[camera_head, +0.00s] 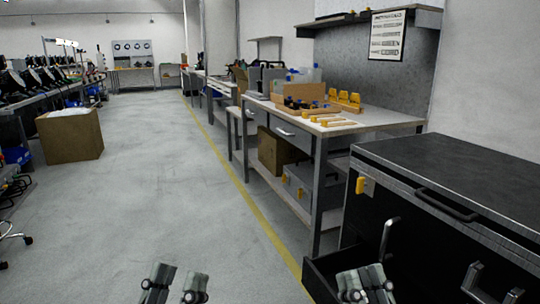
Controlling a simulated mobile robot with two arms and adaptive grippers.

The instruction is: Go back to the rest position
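My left gripper (176,284) is at the bottom edge, left of centre, over the grey floor. Its two fingers stand apart with floor showing between them, and nothing is between them. My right gripper (364,284) is at the bottom edge, right of centre, in front of the open drawer of the black cabinet (470,180). Its fingers look close together or overlapping from this angle, so its opening is unclear. I see no object held in it. Both arms are mostly below the frame.
The cabinet's open dark drawer (318,282) is close beside my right gripper. A workbench (385,120) bears yellow parts (344,98) and a cardboard box. A large cardboard box (70,137) stands at left. The floor (150,200) between is clear, with a yellow line (250,205).

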